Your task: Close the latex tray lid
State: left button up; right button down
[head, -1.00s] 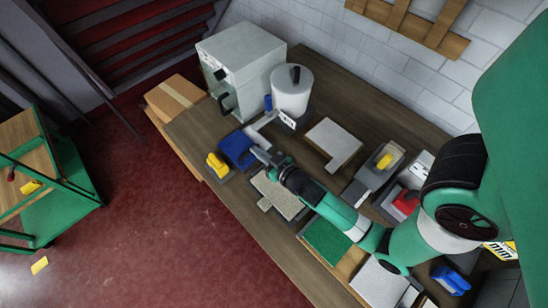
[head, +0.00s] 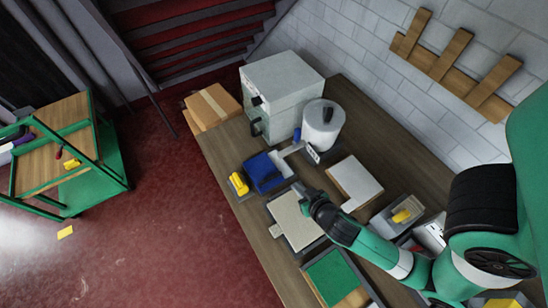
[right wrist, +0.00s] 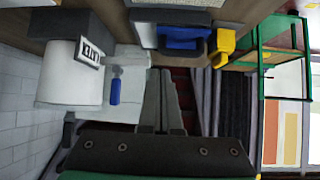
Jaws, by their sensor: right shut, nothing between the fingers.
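A grey tray with a flat beige surface (head: 294,222) and a small tab lies near the table's front edge in the head view. A white flat panel with a tab (head: 356,179) lies farther back. I cannot tell which is the latex tray or its lid, nor whether a lid is open. My right gripper (head: 304,191) is shut and empty, by the far edge of the beige-topped tray; contact is unclear. Its closed fingers (right wrist: 164,100) also show in the right wrist view. My left gripper is not in view.
A white lidded pot (head: 322,126) with a label stands behind the gripper, beside a grey-white cabinet (head: 285,85). A blue block (head: 263,172) and a yellow object (head: 239,183) lie to the left. A green mat (head: 334,278) lies nearer. A green cart (head: 95,160) stands apart.

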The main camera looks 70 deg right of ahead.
notch_tip(320, 180, up, 6)
jog(key=w+a+f+p, duration=0.1)
jog(key=w+a+p, duration=0.1)
jog(key=p, duration=0.1)
pick_arm(q)
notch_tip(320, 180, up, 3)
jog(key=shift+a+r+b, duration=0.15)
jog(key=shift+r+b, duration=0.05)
jog(key=shift+b, duration=0.95)
pick_arm(e)
jog(key=a+f+x, duration=0.2)
jog(key=x, duration=1)
jog(key=shift+d+f+n+t+y, duration=0.25)
jog(key=shift+n+t+y, duration=0.05)
jog(key=shift+n+y, duration=0.1)
